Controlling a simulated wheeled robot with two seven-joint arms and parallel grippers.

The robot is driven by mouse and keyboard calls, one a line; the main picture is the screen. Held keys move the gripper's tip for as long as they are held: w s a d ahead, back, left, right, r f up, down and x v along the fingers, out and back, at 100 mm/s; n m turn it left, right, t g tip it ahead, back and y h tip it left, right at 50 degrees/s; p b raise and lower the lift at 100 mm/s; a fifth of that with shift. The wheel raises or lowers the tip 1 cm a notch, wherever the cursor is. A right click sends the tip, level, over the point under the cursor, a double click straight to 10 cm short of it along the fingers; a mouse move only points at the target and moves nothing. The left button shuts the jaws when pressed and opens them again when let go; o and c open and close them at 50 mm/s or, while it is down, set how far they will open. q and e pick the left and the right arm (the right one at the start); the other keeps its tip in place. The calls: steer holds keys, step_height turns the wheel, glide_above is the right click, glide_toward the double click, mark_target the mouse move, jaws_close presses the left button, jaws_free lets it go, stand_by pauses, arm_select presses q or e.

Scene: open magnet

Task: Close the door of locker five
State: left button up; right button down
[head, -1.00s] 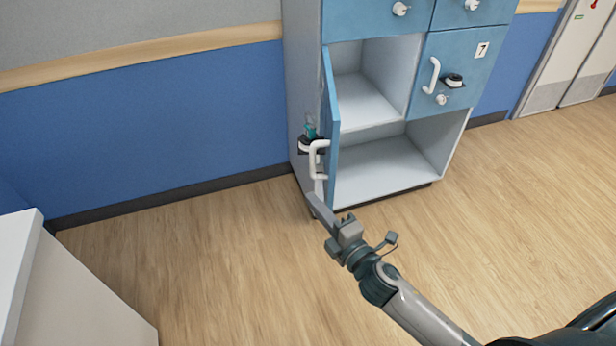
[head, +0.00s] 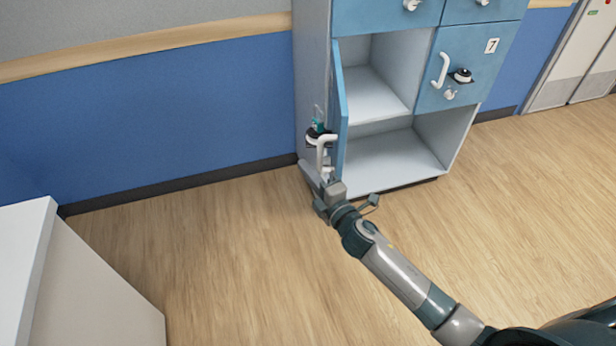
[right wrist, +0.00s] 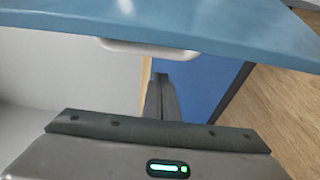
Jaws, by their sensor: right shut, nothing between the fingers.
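The blue locker door (head: 340,115) stands swung open toward me, seen nearly edge-on; its number is not visible. On its outer, left face are a white handle (head: 322,150) and a dark and white round latch with a teal part (head: 318,135). My right gripper (head: 305,167) is shut and empty, low on the left side of the door, just below the handle. In the right wrist view the closed fingers (right wrist: 160,90) point ahead under the door (right wrist: 215,25) and its pale handle (right wrist: 150,49). Contact with the door cannot be told. My left gripper is out of view.
The closed locker door marked 7 (head: 468,65) is to the right. A blue wall (head: 150,110) stands behind on the left. A white cabinet (head: 90,285) is at the lower left. The wooden floor (head: 230,250) between is clear.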

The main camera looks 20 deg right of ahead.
mark_target(318, 169)
steer(key=shift+s+d, duration=0.2)
steer(key=shift+d, duration=1.15)
steer(key=shift+d, duration=0.15)
